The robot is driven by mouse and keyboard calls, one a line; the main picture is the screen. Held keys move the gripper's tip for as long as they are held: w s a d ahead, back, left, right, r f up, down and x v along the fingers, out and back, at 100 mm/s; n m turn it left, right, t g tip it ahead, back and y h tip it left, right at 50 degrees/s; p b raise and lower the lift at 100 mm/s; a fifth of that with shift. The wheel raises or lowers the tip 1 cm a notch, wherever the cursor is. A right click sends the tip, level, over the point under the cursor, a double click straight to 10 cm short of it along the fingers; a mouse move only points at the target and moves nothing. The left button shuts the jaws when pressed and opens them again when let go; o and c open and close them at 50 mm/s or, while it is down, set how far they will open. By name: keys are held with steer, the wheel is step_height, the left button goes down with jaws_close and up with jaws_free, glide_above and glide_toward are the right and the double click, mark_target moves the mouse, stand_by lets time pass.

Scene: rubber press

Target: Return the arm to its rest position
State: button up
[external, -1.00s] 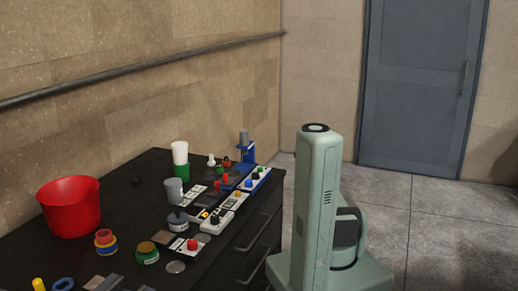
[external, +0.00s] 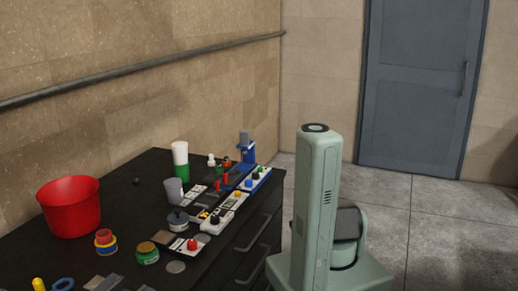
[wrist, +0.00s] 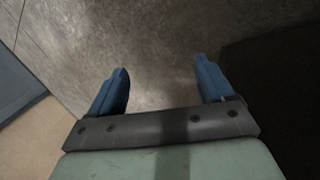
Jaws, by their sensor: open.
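My gripper (wrist: 162,84) shows in the wrist view with its two blue fingers wide apart and nothing between them. Below it in that view is bare grey floor (wrist: 155,45). In the external view my arm's green-grey column stands right of the bench, and the gripper itself is hidden there. The dark bench (external: 255,215) carries the press items, and my gripper is clear of all of them.
A red bucket (external: 70,210), a white and green cup (external: 180,160), a grey cup (external: 173,190), a green jar (external: 147,253) and a blue press-like stand (external: 246,152) are on the bench. A dark edge (wrist: 275,80) is at right in the wrist view. A grey door (external: 415,90) is behind.

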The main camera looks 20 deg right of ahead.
steer(key=s+a+f+m+g+y, duration=0.1)
steer(key=s+a+g, duration=0.1)
steer(key=s+a, duration=0.5)
steer(key=s+a+f+m+g+y, duration=0.1)
steer(key=s+a, duration=0.6)
steer(key=s, duration=0.8)
steer(key=s+a+m+g+y, duration=0.2)
steer(key=s+a+g, duration=0.3)
steer(key=s, duration=0.7)
steer(key=shift+a+f+m, duration=0.4)
steer(key=shift+a+m, duration=0.2)
steer(key=shift+a, duration=0.35)
